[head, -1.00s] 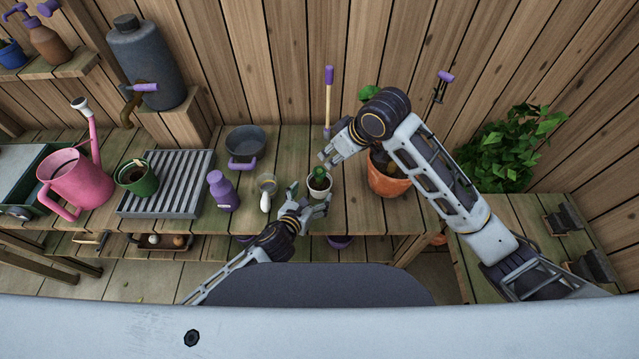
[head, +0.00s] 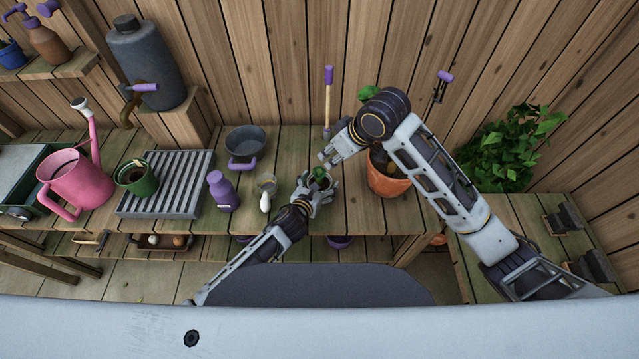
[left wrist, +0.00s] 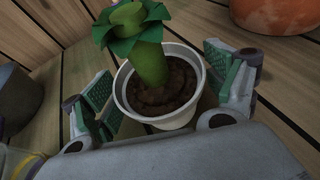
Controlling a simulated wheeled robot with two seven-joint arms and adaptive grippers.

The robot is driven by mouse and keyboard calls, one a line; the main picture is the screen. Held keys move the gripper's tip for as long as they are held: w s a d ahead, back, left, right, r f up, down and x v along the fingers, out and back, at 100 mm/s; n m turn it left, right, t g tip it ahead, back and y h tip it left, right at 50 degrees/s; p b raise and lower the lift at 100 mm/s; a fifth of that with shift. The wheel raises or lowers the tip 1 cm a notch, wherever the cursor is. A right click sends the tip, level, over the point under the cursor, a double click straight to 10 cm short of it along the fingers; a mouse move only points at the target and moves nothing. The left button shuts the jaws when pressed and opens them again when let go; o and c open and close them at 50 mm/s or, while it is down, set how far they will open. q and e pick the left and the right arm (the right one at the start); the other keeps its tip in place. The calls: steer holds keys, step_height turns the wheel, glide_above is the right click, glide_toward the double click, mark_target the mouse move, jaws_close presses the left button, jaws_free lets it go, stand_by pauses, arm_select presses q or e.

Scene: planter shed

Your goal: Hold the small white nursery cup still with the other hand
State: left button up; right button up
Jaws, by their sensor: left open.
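The small white nursery cup (left wrist: 178,121) stands upright on the bench, filled with dark soil and holding a green plant (left wrist: 147,55). In the head view the cup is largely hidden by my left gripper, and the plant (head: 319,172) shows above it. My left gripper (head: 320,183) is open, with its fingers on either side of the cup; in the left wrist view its green-padded fingers (left wrist: 160,92) flank the cup. I cannot tell whether they touch it. My right gripper (head: 327,156) is just behind the cup, above the bench; its jaw state is unclear.
A terracotta pot (head: 389,183) stands to the right of the cup. The bench front between cup and pot is clear.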

arm_select(q)
steer(key=c, duration=1)
steer(key=shift+c, duration=0.3)
steer(key=shift+f, duration=0.1)
stand_by(0.9)
steer(key=o, duration=0.6)
steer(key=c, duration=0.7)
steer(key=shift+c, duration=0.2)
